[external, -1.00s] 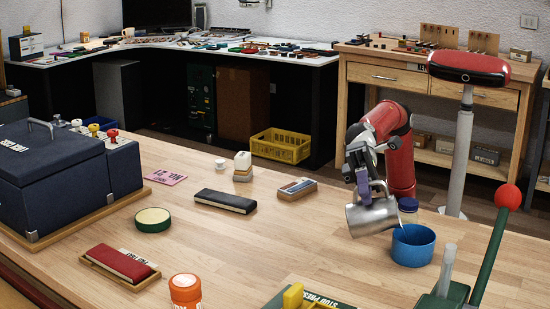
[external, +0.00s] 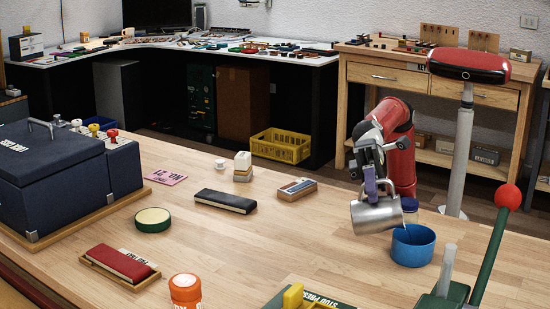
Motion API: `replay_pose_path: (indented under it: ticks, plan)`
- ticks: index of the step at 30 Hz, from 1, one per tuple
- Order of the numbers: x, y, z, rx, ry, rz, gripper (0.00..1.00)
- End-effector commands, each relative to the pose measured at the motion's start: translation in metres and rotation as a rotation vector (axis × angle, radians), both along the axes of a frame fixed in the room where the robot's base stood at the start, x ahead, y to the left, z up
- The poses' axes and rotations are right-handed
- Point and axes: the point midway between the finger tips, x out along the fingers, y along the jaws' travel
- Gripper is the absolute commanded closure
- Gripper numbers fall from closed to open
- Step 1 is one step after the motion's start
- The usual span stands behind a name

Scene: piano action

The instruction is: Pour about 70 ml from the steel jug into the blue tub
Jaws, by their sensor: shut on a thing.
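The blue tub (external: 413,254) stands upright on the wooden bench. Its inside is mostly hidden, so I cannot tell the level in it.
A green press with a red-knobbed lever (external: 508,197) stands right of the tub. A dark blue cap (external: 409,205) shows behind the jug. A sharpening block (external: 297,189) and a black case (external: 225,201) lie to the left. The bench between them and the jug is clear.

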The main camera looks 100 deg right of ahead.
Motion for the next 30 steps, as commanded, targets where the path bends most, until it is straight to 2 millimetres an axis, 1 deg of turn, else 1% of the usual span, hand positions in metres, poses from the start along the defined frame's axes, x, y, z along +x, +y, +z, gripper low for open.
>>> replay_pose_path:
  ticks: [30]
  plan:
    - [-0.017, 0.006, 0.009, -0.031, -0.084, 0.001, 1.00]
